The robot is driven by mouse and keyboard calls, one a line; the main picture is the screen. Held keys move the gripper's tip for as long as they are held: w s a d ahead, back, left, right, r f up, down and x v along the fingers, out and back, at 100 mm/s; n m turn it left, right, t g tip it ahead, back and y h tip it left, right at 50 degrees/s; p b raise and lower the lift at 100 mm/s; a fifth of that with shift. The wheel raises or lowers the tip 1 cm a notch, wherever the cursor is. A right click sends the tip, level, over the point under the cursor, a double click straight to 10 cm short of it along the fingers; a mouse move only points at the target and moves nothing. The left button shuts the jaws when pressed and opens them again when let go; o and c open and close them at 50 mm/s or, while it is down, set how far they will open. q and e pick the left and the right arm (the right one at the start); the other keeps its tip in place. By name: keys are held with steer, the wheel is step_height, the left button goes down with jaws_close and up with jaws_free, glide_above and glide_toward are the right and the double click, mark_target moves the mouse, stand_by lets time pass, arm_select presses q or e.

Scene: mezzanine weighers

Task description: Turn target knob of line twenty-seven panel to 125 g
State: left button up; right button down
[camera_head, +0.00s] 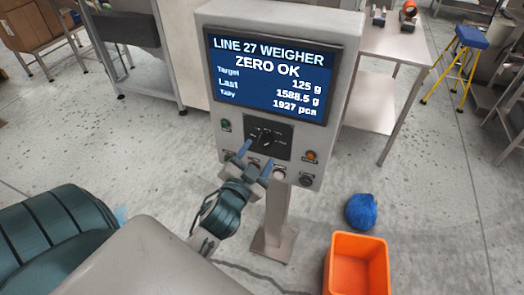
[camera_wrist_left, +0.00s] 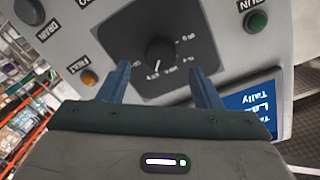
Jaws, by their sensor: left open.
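The line 27 weigher panel (camera_head: 212,120) stands on a post, its screen (camera_head: 268,78) reading ZERO OK, Target 125 g, Last 1588.5 g, Tally 1927 pcs. Below the screen is a dark plate with the black target knob (camera_head: 266,138). The knob (camera_wrist_left: 160,53) also shows in the left wrist view with a white pointer line; its dial figures are too small to read surely. My left gripper (camera_head: 257,160) is open just in front of and below the knob, its blue fingers apart. In the left wrist view the fingers (camera_wrist_left: 163,80) do not touch the knob. My right gripper is not in view.
A green button (camera_head: 226,125), an orange FAULT lamp (camera_head: 311,156) and other buttons sit around the knob plate. An orange crate (camera_head: 340,284) and a blue ball of cord (camera_head: 361,211) are on the floor at right. A table (camera_head: 390,42) stands behind.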

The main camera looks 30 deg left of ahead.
arm_select(q)
steer(key=b+v, duration=0.1)
steer(key=v, duration=0.5)
steer(key=shift+s+b, duration=0.3)
steer(key=shift+b, duration=0.05)
step_height(320, 180, down, 42)
steer(key=s+n+g+h, duration=0.1)
steer(key=s+g+h, duration=0.15)
steer(key=g, duration=0.55)
steer(key=s+a+f+n+g, duration=0.1)
steer(key=s+f+g, duration=0.1)
steer(key=s+f, duration=0.45)
steer(key=s+f+g, duration=0.2)
steer(key=s+f, duration=0.2)
steer(key=f, duration=0.5)
steer(key=s+f+n+g, duration=0.1)
steer(key=s+f+g, duration=0.1)
steer(key=s+f, duration=0.3)
steer(key=s+a+f+n+g, duration=0.1)
steer(key=s+f, duration=0.4)
steer(key=s, duration=0.9)
steer(key=shift+s+f+g, duration=0.15)
steer(key=shift+f+g, duration=0.05)
steer(key=shift+g, duration=0.3)
